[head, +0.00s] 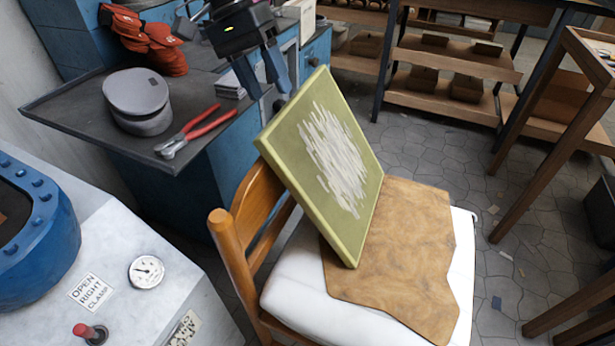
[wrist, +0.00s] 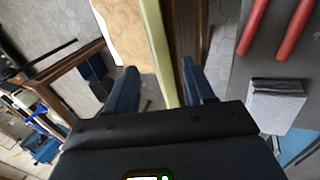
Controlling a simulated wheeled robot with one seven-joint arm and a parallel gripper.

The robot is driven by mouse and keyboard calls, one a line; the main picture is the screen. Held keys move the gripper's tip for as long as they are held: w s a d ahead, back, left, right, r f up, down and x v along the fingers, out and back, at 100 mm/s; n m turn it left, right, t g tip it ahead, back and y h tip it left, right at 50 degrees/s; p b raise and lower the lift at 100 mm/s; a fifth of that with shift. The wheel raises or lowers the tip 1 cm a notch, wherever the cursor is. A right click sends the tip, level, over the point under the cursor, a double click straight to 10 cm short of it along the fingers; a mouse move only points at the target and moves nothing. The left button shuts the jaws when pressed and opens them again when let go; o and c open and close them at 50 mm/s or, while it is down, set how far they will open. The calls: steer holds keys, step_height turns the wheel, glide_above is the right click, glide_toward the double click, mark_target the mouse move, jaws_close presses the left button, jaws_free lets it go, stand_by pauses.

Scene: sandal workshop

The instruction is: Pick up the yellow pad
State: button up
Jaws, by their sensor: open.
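The yellow pad (head: 326,165) is a flat, yellow-green square board with white streaks on its face. It stands tilted on the chair, leaning against the wooden backrest (head: 254,205), its lower edge by a brown leather piece (head: 405,245). My gripper (head: 266,82) is open above the pad's upper edge in the head view, fingers pointing down. In the wrist view the pad's narrow edge (wrist: 155,45) runs between the two fingers of my gripper (wrist: 160,88), with the backrest beside it. I cannot tell whether a finger touches the pad.
The chair has a white seat (head: 300,290). A dark bench (head: 90,125) behind holds a grey cap (head: 138,97), red-handled pliers (head: 195,130) and red gloves (head: 148,38). A grey machine (head: 130,260) stands at the left.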

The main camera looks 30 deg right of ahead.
mark_target(279, 115)
steer(key=x, duration=0.6)
steer(key=shift+s+a+r, duration=0.1)
steer(key=shift+s+a, duration=0.15)
steer(key=shift+s, duration=0.1)
jaws_close()
stand_by(1.0)
steer(key=shift+r, duration=0.1)
